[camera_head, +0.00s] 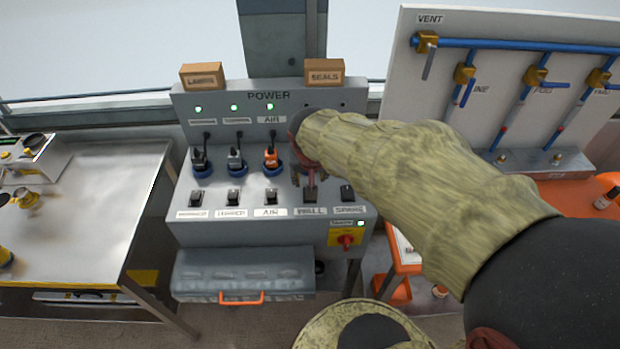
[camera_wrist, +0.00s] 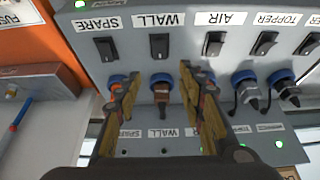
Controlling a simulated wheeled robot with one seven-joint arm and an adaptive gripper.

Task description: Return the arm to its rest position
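My arm (camera_head: 430,190) reaches in from the lower right of the head view, extended to the grey power panel (camera_head: 225,258). My gripper (camera_head: 310,203) is at the panel's WALL column, partly hidden by my wrist. In the wrist view, which shows the panel upside down, the two yellowish fingers of my gripper (camera_wrist: 159,72) are apart. The blue-rimmed WALL socket (camera_wrist: 162,78) shows in the gap between them. I cannot tell whether they touch the panel. The WALL switch (camera_wrist: 160,46) lies just beyond the fingertips.
Plugs stand in the three left sockets, including an orange AIR plug (camera_head: 271,157); three green lamps are lit. Boxes (camera_head: 203,76) (camera_head: 324,72) sit on top. A pipe board (camera_head: 400,85) stands right, a metal table (camera_head: 100,190) left.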

